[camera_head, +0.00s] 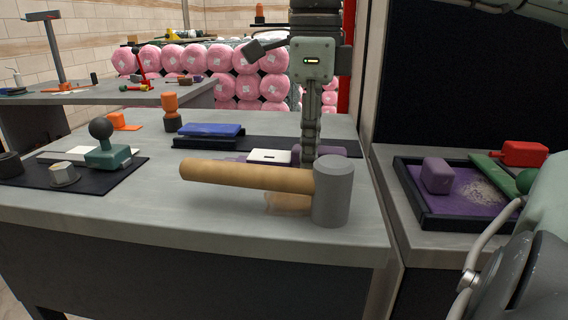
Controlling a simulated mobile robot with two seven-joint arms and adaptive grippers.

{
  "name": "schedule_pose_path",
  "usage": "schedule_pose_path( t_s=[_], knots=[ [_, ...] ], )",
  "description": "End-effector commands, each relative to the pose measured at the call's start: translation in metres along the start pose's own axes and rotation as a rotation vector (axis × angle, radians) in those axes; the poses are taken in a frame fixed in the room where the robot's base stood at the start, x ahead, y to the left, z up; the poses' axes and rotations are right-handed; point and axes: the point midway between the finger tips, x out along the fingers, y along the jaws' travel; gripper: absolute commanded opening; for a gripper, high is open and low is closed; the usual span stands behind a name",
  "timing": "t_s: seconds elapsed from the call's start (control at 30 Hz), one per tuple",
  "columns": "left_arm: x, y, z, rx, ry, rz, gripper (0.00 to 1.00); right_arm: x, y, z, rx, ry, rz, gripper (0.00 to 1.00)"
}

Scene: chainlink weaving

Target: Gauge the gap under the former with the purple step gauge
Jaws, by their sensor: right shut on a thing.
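My right gripper (310,158) points straight down over the middle of the grey table, its dark fingers together. It is shut on a purple piece (328,151), which I take to be the step gauge. The purple shows on both sides of the fingertips, low over the dark mat; its steps cannot be made out. A blue block (212,130) over a dark base (205,142), perhaps the former, stands left of the gripper. Any gap under it is too small to judge. A white plate (268,156) lies just left of the fingers. My left gripper is not in view.
A mallet with a wooden handle (245,176) and grey head (333,192) stands in front of the gripper, hiding some table. A green stamp-like tool (107,154) and a nut (64,175) are at left. A purple-floored tray (425,212) is at right.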

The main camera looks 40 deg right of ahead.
Motion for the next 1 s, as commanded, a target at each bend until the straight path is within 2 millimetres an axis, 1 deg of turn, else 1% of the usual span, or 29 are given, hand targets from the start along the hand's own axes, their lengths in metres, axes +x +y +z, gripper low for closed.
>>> schedule_pose_path(
  t_s=[0.03, 0.07, 0.1, 0.37, 0.47, 0.57, 0.67, 0.77, 1.0],
  knots=[
    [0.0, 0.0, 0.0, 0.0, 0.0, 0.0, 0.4, 0.0, 0.0, 0.0, 0.0, 0.0, 0.0, 0.05],
    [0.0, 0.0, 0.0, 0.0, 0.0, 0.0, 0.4, 0.0, 0.0, 0.0, 0.0, 0.0, 0.0, 0.02],
    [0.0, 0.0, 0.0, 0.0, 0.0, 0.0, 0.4, 0.0, 0.0, 0.0, 0.0, 0.0, 0.0, 0.0],
    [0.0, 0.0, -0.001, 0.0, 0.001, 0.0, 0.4, -0.001, 0.0, 0.0, 0.0, -0.001, -0.001, 0.0],
    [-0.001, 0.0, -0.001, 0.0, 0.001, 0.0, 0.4, -0.005, 0.0, 0.0, 0.001, -0.001, -0.002, 0.0],
    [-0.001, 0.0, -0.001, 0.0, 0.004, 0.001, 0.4, -0.013, -0.001, 0.001, 0.001, -0.002, -0.003, 0.0],
    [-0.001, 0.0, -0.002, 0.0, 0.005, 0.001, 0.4, -0.028, -0.001, 0.0, 0.002, -0.001, -0.004, 0.0],
    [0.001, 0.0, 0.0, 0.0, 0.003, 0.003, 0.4, -0.05, -0.001, 0.001, 0.003, -0.003, -0.005, 0.0],
    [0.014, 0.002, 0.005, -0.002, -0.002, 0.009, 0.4, -0.117, -0.001, 0.001, 0.003, -0.001, -0.005, 0.0]
  ],
)
